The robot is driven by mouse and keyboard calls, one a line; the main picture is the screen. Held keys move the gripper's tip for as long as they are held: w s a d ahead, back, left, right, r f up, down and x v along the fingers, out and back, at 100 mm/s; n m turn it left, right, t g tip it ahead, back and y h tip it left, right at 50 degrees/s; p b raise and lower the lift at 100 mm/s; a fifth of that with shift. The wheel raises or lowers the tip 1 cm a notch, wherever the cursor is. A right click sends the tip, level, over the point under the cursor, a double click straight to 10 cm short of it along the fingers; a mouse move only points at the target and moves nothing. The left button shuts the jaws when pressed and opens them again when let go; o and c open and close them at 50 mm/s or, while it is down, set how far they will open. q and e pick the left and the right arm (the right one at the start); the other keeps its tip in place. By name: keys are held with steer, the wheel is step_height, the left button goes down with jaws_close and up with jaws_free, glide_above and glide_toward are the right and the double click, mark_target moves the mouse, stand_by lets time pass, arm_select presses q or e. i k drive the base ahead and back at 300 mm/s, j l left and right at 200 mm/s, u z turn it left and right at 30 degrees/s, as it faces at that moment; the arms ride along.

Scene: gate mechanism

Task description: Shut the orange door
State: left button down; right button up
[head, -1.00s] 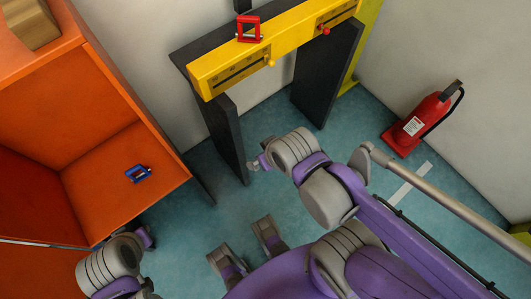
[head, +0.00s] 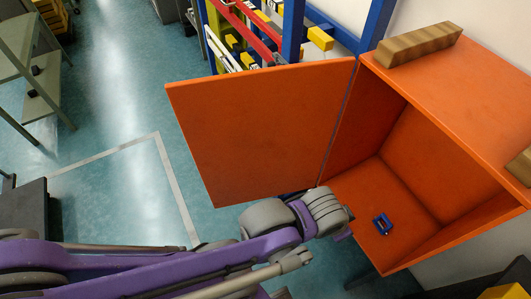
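The orange door (head: 265,125) stands wide open, swung out to the left of the orange cabinet (head: 455,110) and joined to it along a near-vertical hinge edge. The cabinet's inside is exposed, and a small blue object (head: 382,223) sits on its floor. My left gripper (head: 342,234) is at the cabinet's front, by the lower hinge-side corner of the door. Its wrist overlaps the door's lower edge in the picture, and I cannot tell whether they touch. Its fingers are mostly hidden by the wrist. My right gripper is out of view.
Wooden blocks (head: 420,45) lie on top of the cabinet. A blue-framed rack (head: 293,30) with red bars and yellow parts stands behind the door. A green-grey table (head: 25,50) is at the far left. The blue floor left of the door looks open.

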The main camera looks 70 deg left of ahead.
mark_target(251, 135)
steer(key=k+j+z, duration=0.2)
steer(key=k+j, duration=0.4)
steer(key=k, duration=0.15)
steer(key=k+j+z, duration=0.15)
steer(key=k+j, duration=0.15)
steer(key=j, duration=0.15)
steer(key=k+j+z, duration=0.15)
steer(key=k+j, duration=0.2)
steer(key=k+j+z, duration=0.1)
steer(key=j+z, duration=0.2)
steer(key=j, duration=0.85)
steer(key=i+j, duration=0.1)
steer(key=j, duration=0.3)
steer(key=i+j, duration=0.1)
steer(key=j, duration=0.3)
steer(key=k+j+z, duration=0.3)
steer(key=k+j, duration=0.25)
